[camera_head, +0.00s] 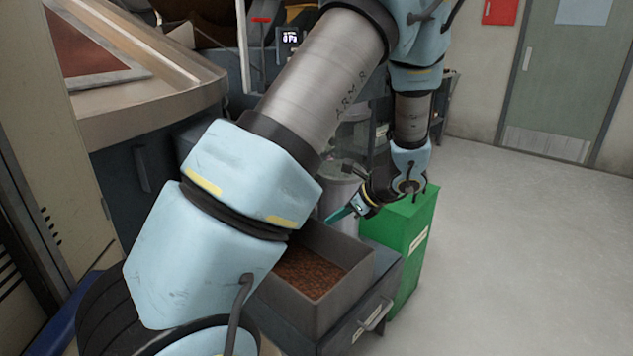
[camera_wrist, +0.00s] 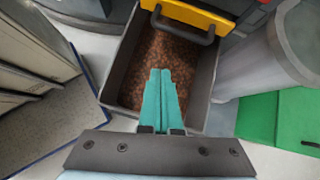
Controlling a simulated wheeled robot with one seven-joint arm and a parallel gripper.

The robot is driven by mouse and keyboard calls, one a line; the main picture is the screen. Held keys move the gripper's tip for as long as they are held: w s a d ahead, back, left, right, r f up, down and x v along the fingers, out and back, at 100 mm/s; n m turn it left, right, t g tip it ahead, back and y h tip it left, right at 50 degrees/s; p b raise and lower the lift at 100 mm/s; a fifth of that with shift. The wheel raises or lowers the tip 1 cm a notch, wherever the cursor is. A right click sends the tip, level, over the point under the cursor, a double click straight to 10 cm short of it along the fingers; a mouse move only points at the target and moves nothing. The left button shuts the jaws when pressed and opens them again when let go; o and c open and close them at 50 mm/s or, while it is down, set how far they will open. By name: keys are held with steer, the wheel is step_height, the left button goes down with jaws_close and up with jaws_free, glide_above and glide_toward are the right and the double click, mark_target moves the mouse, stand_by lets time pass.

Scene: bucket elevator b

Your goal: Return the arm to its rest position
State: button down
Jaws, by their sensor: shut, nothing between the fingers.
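My arm reaches across the head view, from the lower left up to the top and down again on the right. My gripper (camera_head: 336,217) hangs at the arm's end, with teal fingers pointing left. In the wrist view my gripper (camera_wrist: 163,75) has its two teal fingers together, with nothing between them. The fingers show in front of a grey bin (camera_wrist: 207,85) filled with brown granular material. In the head view the same bin (camera_head: 358,268) lies below and to the left of the gripper, partly hidden by my arm.
A drawer with a handle (camera_head: 372,315) is under the bin. Open floor (camera_head: 510,230) lies to the right, before a door (camera_head: 565,80).

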steer(key=s+a+r+n+g+h+p, duration=0.2)
steer(key=s+a+r+n, duration=0.4)
steer(key=n, duration=0.5)
steer(key=s+a+r+n+g+h+p, duration=0.1)
steer(key=s+a+r+n+h, duration=0.4)
steer(key=a+n, duration=0.5)
steer(key=s+r+n+p, duration=0.1)
steer(key=s+n, duration=0.1)
steer(key=shift+s+a+r+g, duration=0.25)
steer(key=shift+s+r+g, duration=0.15)
